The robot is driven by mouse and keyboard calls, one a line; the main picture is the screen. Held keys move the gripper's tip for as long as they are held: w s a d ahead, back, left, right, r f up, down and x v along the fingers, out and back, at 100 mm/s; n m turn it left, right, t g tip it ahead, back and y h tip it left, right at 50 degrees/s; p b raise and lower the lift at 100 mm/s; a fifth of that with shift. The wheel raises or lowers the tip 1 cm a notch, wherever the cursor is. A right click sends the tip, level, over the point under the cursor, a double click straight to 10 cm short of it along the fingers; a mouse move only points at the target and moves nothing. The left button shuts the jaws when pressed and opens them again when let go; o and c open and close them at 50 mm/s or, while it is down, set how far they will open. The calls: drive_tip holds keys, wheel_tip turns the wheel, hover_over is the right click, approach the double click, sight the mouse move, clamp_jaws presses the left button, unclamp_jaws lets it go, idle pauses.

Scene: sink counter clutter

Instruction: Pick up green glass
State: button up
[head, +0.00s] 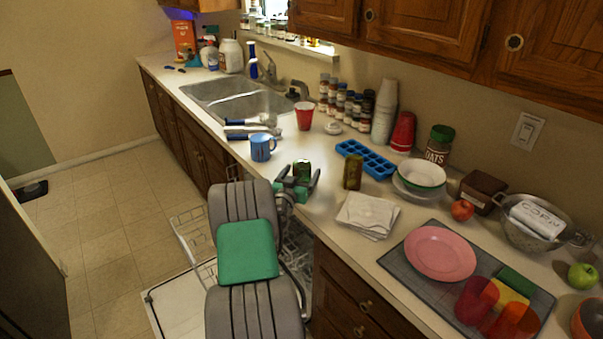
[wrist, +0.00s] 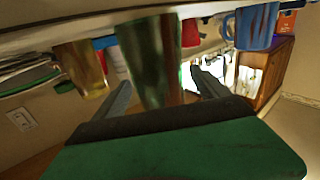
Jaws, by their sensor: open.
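A dark green glass (head: 302,168) stands near the front edge of the counter. In the wrist view the green glass (wrist: 150,60) shows between the two fingers, with space visible to the right side. My gripper (head: 298,178) is open, low over the counter's front, with its fingers on either side of the green glass. In the wrist view my gripper (wrist: 165,88) also shows with the fingers apart. I cannot tell whether either finger touches the glass. An olive-amber glass (head: 352,171) stands to the right, also in the wrist view (wrist: 82,65).
A blue mug (head: 262,147) stands left of the gripper, and a red cup (head: 304,115) behind. A blue ice tray (head: 366,159) and white napkins (head: 367,214) lie to the right. An open dishwasher rack (head: 196,229) is below my arm.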

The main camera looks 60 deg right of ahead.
drive_tip(key=d, duration=0.3)
drive_tip(key=shift+w, duration=0.15)
drive_tip(key=c, duration=1.7)
